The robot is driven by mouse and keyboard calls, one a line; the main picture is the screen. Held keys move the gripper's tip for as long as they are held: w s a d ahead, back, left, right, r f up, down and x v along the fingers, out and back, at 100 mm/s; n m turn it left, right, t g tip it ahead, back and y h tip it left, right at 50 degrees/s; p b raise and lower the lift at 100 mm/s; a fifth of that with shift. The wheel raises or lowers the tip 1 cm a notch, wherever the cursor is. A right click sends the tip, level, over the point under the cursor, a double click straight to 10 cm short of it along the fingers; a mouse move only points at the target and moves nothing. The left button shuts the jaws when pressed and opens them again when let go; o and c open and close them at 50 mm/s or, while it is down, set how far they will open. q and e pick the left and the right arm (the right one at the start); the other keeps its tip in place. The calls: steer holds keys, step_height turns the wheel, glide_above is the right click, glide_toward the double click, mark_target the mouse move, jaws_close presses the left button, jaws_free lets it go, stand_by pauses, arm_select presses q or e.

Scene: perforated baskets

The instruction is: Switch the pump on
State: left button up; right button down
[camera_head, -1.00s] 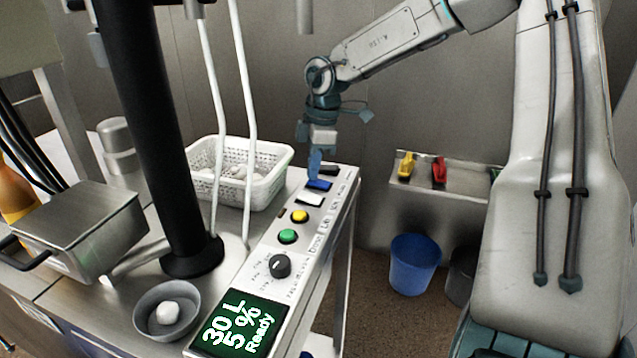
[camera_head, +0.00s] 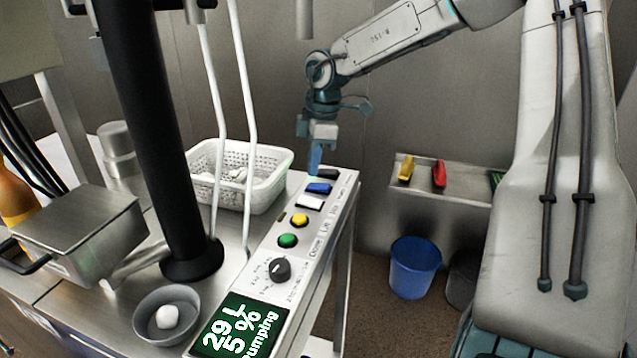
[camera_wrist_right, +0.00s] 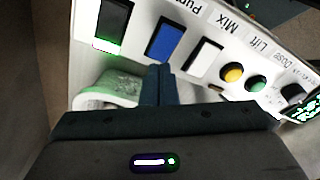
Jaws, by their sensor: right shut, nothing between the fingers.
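The control panel (camera_head: 262,250) slopes along the bench's right edge. Its screen (camera_head: 236,326) reads 29 L, 5 % and "Pumping". At its far end are a black rocker switch (camera_head: 323,174), a blue one (camera_head: 318,188) and a white one (camera_head: 309,203). In the right wrist view, a green glow shows beside the black switch (camera_wrist_right: 114,20); a partly cut-off pump label stands near the blue switch (camera_wrist_right: 172,40). My right gripper (camera_head: 314,170) is shut and empty, its fingertips close by the black and blue switches. Contact is unclear. My left gripper is out of view.
The panel also has a yellow button (camera_head: 300,220), a green button (camera_head: 288,240) and a dark knob (camera_head: 280,269). A white perforated basket (camera_head: 262,185) stands left of my right gripper. A grey bowl (camera_head: 150,327) holds a white ball. A blue bucket (camera_head: 415,268) stands on the floor.

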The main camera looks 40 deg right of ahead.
mark_target(314, 185)
step_height(314, 185, up, 4)
steer(key=shift+r+p, duration=0.2)
steer(key=shift+p, duration=0.5)
